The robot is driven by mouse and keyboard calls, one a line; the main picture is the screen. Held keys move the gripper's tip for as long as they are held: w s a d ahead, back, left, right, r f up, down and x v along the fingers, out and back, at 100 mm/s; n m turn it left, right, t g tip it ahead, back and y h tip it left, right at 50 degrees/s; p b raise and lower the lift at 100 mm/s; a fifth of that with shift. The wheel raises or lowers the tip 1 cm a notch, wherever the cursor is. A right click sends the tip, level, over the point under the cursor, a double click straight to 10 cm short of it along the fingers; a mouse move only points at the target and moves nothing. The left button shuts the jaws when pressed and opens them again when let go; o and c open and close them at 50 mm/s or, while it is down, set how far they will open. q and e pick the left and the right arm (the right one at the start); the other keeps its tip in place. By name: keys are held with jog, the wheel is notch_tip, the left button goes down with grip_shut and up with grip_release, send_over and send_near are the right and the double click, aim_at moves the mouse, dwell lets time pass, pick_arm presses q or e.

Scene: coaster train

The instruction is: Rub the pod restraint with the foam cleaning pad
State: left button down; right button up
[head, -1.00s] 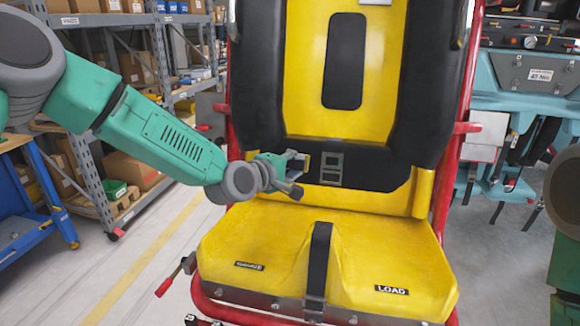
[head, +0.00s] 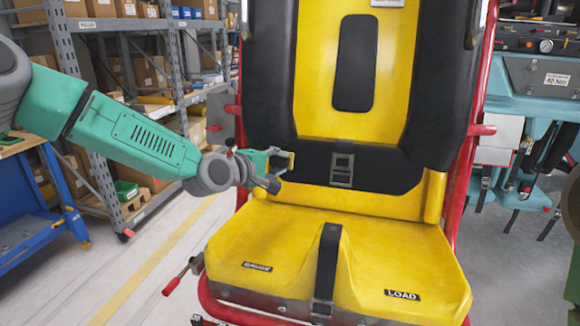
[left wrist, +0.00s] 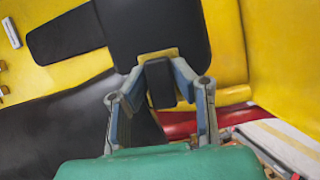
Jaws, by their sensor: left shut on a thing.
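The pod restraint (head: 408,80) is the large black and yellow padded part over the yellow seat, with a black lower band and buckle. It also shows in the left wrist view as black padding (left wrist: 150,25). My left gripper (head: 281,160) is at the left end of the black lower band. In the left wrist view my left gripper (left wrist: 160,88) is shut on a small dark pad with a yellow part, the foam cleaning pad (left wrist: 160,84). The pad faces the restraint; I cannot tell whether it touches. My right gripper is not in view.
The yellow seat (head: 270,240) with a centre strap lies below the gripper, inside a red frame (head: 468,190). Shelves of boxes (head: 150,90) and a blue cart (head: 40,215) stand left. A teal rack (head: 540,90) with hanging straps stands right. Floor is free at left.

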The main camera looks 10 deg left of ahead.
pick_arm(q)
jog(key=shift+w+a, duration=0.1)
jog(key=shift+a, duration=0.7)
jog(key=shift+s+r+p, duration=0.15)
jog(key=shift+s+p, duration=0.15)
jog(key=shift+s, duration=0.35)
jog(key=s, duration=0.1)
jog(key=s+r+p, duration=0.1)
jog(key=s, duration=0.1)
jog(key=shift+s, duration=0.85)
jog(key=s, duration=0.1)
jog(key=s+p, duration=0.1)
jog(key=s, duration=0.1)
jog(key=shift+r, duration=0.3)
